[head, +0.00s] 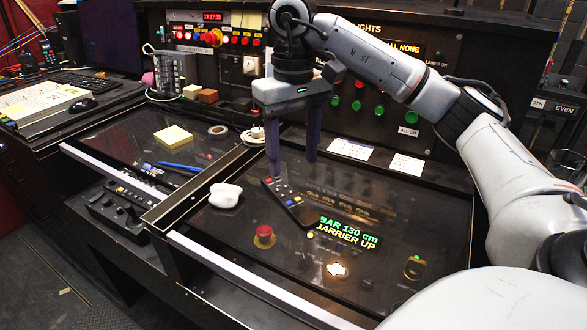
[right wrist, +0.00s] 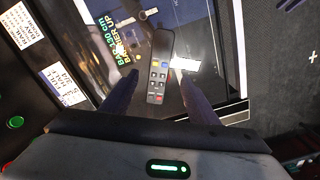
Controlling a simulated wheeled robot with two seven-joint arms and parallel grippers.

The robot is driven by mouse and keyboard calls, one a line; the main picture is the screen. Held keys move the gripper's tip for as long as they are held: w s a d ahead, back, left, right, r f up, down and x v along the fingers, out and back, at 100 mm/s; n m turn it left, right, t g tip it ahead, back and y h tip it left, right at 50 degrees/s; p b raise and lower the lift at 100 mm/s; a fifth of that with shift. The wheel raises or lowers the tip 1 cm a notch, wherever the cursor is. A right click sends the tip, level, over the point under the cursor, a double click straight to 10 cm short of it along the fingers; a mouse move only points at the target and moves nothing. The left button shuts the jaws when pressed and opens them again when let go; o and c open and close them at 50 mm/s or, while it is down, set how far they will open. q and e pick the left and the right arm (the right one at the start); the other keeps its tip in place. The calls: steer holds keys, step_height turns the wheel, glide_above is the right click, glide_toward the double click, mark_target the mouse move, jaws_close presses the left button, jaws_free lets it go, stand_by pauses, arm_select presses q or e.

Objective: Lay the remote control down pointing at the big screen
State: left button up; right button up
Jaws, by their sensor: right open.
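A dark remote control (head: 288,199) with coloured buttons lies on the black glassy desk panel. The panel has a lit display (head: 346,233) reading "BAR 130 cm" and "BARRIER UP", just past the remote's near end. My right gripper (head: 293,162) is open, pointing down above and behind the remote, apart from it. In the right wrist view the remote (right wrist: 160,72) lies between the two spread fingers (right wrist: 158,76), beyond their tips. I cannot tell which surface is the big screen. My left gripper is not in view.
A white lumpy object (head: 225,195) lies left of the remote. A red button (head: 264,236) and a lit round button (head: 337,270) are nearer. Paper labels (head: 350,149) lie behind. A yellow note pad (head: 173,138) and blue pen (head: 181,167) lie on the left panel.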

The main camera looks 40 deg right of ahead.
step_height(320, 180, up, 2)
steer(key=shift+r+p, duration=0.2)
steer(key=shift+p, duration=0.1)
stand_by(1.9)
